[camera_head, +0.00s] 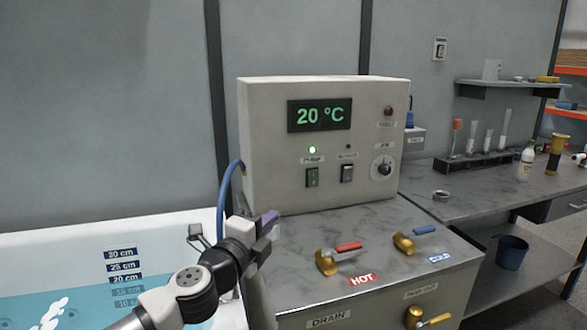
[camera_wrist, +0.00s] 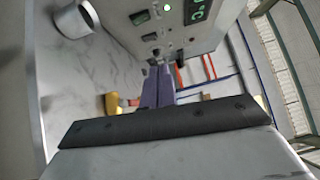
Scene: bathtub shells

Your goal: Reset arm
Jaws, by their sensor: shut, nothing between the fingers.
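My gripper (camera_head: 268,222) is in front of the lower left of the control box (camera_head: 262,150), above the counter's left edge beside the tub. Its purple fingers are together with nothing between them; they also show closed in the wrist view (camera_wrist: 158,86). My arm reaches up from the bottom of the head view, over the right side of the bathtub (camera_head: 180,222). The fingers look clear of the box, but the exact gap cannot be told.
The tub holds blue water (camera_head: 80,305) just below the 20 cm mark. The box display (camera_head: 320,115) reads 20 °C. HOT (camera_head: 338,258) and COLD (camera_head: 412,238) taps stand on the counter right of my gripper. A blue hose (camera_head: 224,195) runs close behind my wrist.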

